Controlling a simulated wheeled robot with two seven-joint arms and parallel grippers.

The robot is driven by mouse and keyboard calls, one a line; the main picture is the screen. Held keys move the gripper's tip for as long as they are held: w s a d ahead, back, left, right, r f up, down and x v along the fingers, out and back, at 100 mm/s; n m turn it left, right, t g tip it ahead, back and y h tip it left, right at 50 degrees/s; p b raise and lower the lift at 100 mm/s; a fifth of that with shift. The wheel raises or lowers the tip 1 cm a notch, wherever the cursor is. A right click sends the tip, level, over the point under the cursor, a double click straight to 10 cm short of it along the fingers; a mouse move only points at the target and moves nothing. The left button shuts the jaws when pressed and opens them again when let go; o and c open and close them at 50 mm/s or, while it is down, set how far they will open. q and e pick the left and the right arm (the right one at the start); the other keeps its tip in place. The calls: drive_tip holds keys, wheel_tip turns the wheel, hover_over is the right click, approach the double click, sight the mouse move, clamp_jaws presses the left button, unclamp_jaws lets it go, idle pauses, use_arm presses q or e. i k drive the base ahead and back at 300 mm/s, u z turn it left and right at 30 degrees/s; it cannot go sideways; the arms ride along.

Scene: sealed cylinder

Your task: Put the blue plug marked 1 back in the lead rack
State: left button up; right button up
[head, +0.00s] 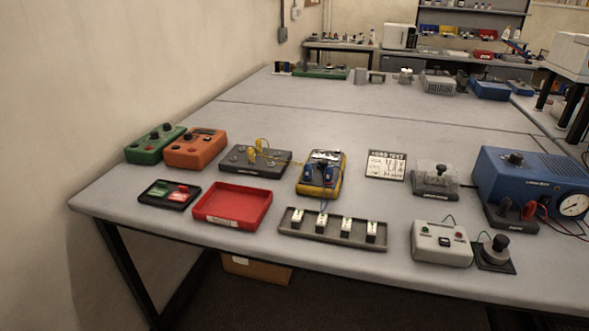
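Two small blue parts that look like plugs sit on the front of a yellow-edged device (334,190), one on the left (309,173) and one on the right (329,174). Any number on them is too small to read. A thin blue lead runs from the device toward a long grey tray (297,232) in front of it, which holds several white blocks. A dark grey block (238,163) with yellow plugs and a yellow lead stands left of the device. I cannot tell which of these is the lead rack. Neither gripper is in view.
A red tray (212,222), a black tray (147,200), and orange (195,154) and green (145,153) boxes are at left. A printed card (385,166), white box (441,250), black knob unit (495,258) and blue power unit (500,180) are at right. The table middle behind is clear.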

sight(307, 171)
drive_tip(key=k, duration=0.5)
drive_tip(key=u, duration=1.95)
drive_tip(key=i, duration=1.6)
drive_tip(key=z, duration=2)
drive_tip(key=i, duration=0.2)
